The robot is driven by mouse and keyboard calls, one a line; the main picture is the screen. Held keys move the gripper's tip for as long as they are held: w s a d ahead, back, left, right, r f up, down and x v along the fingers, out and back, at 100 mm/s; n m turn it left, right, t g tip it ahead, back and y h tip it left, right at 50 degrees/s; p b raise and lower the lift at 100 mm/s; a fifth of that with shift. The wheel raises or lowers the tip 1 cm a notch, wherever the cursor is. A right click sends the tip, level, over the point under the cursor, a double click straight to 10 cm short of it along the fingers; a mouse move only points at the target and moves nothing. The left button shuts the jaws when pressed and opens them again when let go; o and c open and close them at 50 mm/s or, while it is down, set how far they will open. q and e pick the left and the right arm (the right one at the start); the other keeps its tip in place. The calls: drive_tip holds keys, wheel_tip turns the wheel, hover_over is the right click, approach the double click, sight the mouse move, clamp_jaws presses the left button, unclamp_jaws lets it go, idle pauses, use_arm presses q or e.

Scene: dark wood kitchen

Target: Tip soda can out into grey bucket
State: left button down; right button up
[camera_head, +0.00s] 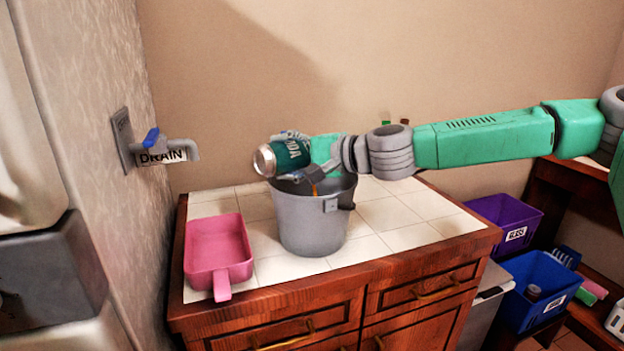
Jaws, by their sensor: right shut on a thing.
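The green and silver soda can (288,157) is in my right gripper (300,162), above the grey bucket (312,222). The can lies tilted nearly on its side, with its silver end to the left and slightly low. My right gripper is shut on the can, and its arm comes in from the right. A small orange-brown streak shows below the gripper at the bucket's mouth; I cannot tell for sure whether it is liquid. The bucket stands upright on the tiled counter (400,236). Its inside is mostly hidden. My left gripper is not in view.
A pink scoop-like tray (218,250) sits left of the bucket. A tap with a DRAIN label (163,155) sticks out from the left wall. Purple (518,222) and blue (538,290) bins stand at the right. The counter's right side is clear.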

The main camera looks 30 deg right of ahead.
sight(306, 146)
drive_tip(key=shift+d+r+m+y+b, duration=0.1)
drive_tip(key=shift+r+m+y+b, duration=0.2)
drive_tip(key=shift+b, duration=0.4)
drive_tip(key=shift+d+f+m+t+y+b, duration=0.25)
drive_tip(key=shift+f+m+y+b, duration=0.35)
drive_tip(key=shift+b, duration=1.55)
drive_tip(key=shift+r, duration=0.25)
drive_tip(key=shift+d+r+m+t+b, duration=0.15)
drive_tip(key=shift+m+t+b, duration=0.3)
drive_tip(key=shift+b, duration=0.5)
drive_tip(key=shift+d+m+b, duration=0.1)
drive_tip(key=shift+m+b, duration=0.35)
drive_tip(key=shift+b, duration=0.55)
drive_tip(key=shift+r+b, duration=0.3)
drive_tip(key=m+b, duration=0.1)
drive_tip(key=b, duration=0.1)
drive_tip(key=d+m+t+b, duration=0.1)
drive_tip(key=b, duration=0.1)
drive_tip(key=shift+w+r+y, duration=0.1)
drive_tip(key=shift+y, duration=0.2)
drive_tip(key=shift+d+r+m+b, duration=0.25)
drive_tip(key=shift+r+m+b, duration=0.45)
drive_tip(key=shift+b, duration=1.1)
drive_tip(key=shift+d+f+m+t+b, duration=0.1)
drive_tip(key=shift+f+m+t+b, duration=0.05)
drive_tip(key=shift+m+t+b, duration=0.2)
